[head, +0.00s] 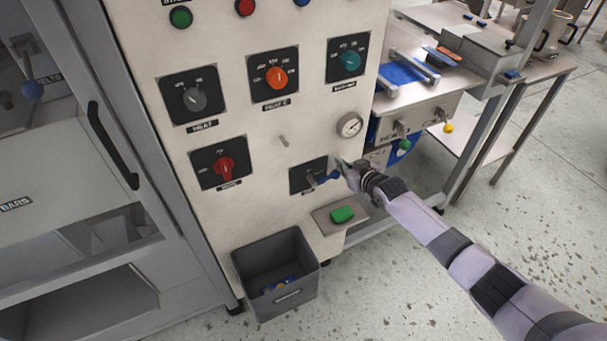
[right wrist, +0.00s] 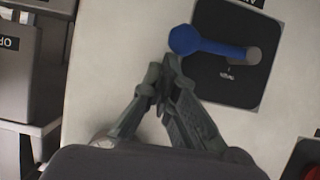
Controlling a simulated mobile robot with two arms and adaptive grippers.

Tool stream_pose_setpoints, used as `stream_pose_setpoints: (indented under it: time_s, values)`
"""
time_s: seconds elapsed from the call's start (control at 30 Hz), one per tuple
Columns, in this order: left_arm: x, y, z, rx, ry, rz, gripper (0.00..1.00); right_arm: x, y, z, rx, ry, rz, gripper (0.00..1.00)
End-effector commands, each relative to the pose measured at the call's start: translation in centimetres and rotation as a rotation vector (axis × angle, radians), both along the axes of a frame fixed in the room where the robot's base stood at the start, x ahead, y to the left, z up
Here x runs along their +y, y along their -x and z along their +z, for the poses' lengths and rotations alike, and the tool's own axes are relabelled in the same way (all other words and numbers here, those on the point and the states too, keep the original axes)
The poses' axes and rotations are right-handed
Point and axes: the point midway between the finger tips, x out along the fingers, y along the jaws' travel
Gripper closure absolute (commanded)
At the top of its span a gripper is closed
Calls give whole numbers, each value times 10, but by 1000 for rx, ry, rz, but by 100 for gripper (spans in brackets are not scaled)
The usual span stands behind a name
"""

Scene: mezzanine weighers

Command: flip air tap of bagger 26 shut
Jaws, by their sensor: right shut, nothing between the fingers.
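The air tap shows as a blue lever (head: 327,177) on a black plate (head: 298,180) low on the pale panel. It points to the right from its pivot. In the right wrist view the blue lever (right wrist: 212,45) lies across the black plate (right wrist: 238,85), its rounded end toward the left. My right gripper (head: 346,166) is shut and empty, just beside the free end of the lever. In the right wrist view its closed fingertips (right wrist: 164,76) are close to that end; I cannot tell if they touch it. My left gripper is not in view.
Above the tap are a gauge (head: 350,125), a small metal peg (head: 284,141), a red knob (head: 224,168) and an orange knob (head: 277,78).

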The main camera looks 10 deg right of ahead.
Motion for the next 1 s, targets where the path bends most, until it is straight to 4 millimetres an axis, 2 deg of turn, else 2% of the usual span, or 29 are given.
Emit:
stream_pose_setpoints:
  time_s: [0.2, 0.73, 0.87, 1.0]
  values:
    - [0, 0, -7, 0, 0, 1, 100, -1, 0, -5, 0, 2, -1, 100]
    - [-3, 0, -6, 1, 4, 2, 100, -1, 0, -4, 0, 2, 0, 100]
    - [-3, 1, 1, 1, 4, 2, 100, -1, -1, 5, -1, 2, -1, 100]
    - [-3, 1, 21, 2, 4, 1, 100, 1, -3, 30, -2, 2, -2, 100]
